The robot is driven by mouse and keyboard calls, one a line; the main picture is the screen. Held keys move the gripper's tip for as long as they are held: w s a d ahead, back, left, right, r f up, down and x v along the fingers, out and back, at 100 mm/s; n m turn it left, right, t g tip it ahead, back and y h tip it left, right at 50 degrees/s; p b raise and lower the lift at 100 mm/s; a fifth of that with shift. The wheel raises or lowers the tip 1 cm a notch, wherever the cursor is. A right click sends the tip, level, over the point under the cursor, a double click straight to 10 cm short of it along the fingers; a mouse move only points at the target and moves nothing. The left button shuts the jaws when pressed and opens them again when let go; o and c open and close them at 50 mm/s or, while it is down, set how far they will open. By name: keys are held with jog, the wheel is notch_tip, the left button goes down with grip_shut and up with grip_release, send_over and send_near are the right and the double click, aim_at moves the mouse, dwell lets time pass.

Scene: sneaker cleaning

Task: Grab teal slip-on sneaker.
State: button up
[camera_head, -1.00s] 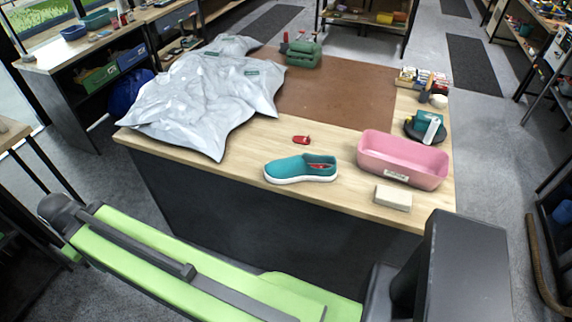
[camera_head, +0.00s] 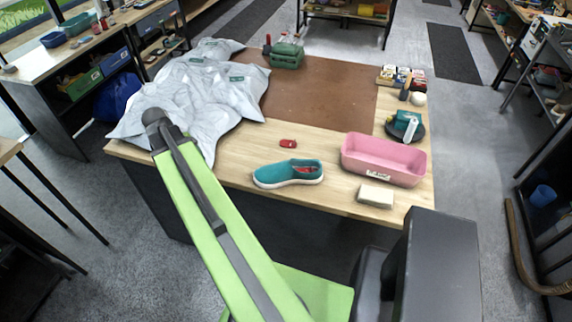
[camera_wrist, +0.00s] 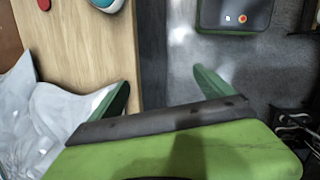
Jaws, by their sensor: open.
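The teal slip-on sneaker (camera_head: 288,173) with a white sole lies on the wooden table near its front edge, toe to the left in the head view. Only a small part of the sneaker (camera_wrist: 107,4) shows at the top edge of the wrist view. My gripper (camera_wrist: 160,88) is open and empty in the wrist view, its two green fingers wide apart over the table's edge. The sneaker lies ahead of the fingers, apart from them. In the head view my green arm reaches up toward the table's left front, and the fingers cannot be made out.
A crumpled grey-white sheet (camera_head: 190,95) covers the table's left side. A small red object (camera_head: 288,143) lies behind the sneaker. A pink bin (camera_head: 384,158) and a pale block (camera_head: 375,196) are to its right. Bare wood (camera_head: 240,150) lies between sheet and sneaker.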

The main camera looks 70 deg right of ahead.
jog(key=s+d+r+n+g+p, duration=0.1)
jog(key=s+d+r+p, duration=0.3)
jog(key=s+d, duration=0.8)
jog(key=g, duration=0.1)
send_near(285, 163)
jog(key=shift+n, duration=0.4)
jog(key=b+x, duration=0.2)
jog(key=b, duration=0.2)
jog(key=b+x, duration=0.2)
jog(key=b, duration=0.2)
jog(key=b+x, duration=0.2)
jog(key=b, duration=0.1)
jog(key=shift+w+d+f+b, duration=0.1)
jog(key=shift+w+f+b, duration=0.15)
jog(key=shift+f+b, duration=0.15)
jog(key=shift+s+d+f, duration=0.1)
jog(key=shift+s, duration=0.15)
jog(key=b+x, duration=0.5)
jog(key=shift+s+f, duration=0.15)
jog(key=c, duration=1.8)
jog(key=shift+r, duration=0.25)
